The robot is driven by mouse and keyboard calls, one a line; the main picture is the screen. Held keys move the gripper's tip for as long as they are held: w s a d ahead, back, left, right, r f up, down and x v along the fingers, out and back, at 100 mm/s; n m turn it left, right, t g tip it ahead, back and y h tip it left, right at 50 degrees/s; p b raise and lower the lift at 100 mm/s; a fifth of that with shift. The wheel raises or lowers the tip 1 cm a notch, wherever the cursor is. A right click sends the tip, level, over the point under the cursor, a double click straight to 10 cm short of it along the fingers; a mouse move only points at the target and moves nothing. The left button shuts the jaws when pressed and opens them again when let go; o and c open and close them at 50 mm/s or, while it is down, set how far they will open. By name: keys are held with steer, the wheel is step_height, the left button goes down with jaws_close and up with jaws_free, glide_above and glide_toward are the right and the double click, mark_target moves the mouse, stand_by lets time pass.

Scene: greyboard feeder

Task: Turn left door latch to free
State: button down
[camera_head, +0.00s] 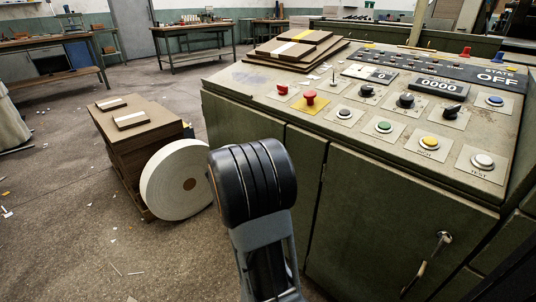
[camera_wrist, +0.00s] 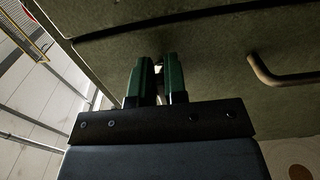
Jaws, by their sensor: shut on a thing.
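In the wrist view my gripper (camera_wrist: 154,80) has its two green fingers close together against the green cabinet front (camera_wrist: 205,50). They are shut on a small, pale metal piece (camera_wrist: 158,67), which seems to be the left door latch. Most of it is hidden between the fingers, so its angle cannot be told. In the head view my dark arm covers the left door area, and my fingers and that latch are hidden. The green cabinet (camera_head: 365,215) stands behind my arm, its doors looking closed.
A bent metal handle (camera_wrist: 285,75) sticks out beside my gripper in the wrist view. A white roll (camera_head: 172,187) and a stack of greyboard (camera_head: 125,140) stand left of my arm. Buttons and knobs cover the panel above.

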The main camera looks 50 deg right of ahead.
steer(key=shift+w+r, duration=0.1)
steer(key=shift+w, duration=0.15)
steer(key=c, duration=1.3)
jaws_free()
steer(key=shift+w+a, duration=0.1)
steer(key=shift+o, duration=0.7)
steer(key=shift+s, duration=0.2)
steer(key=w+a+p, duration=0.1)
steer(key=a+p, duration=0.2)
steer(key=a, duration=1)
steer(key=shift+a+p, duration=0.3)
steer(key=shift+p, duration=0.1)
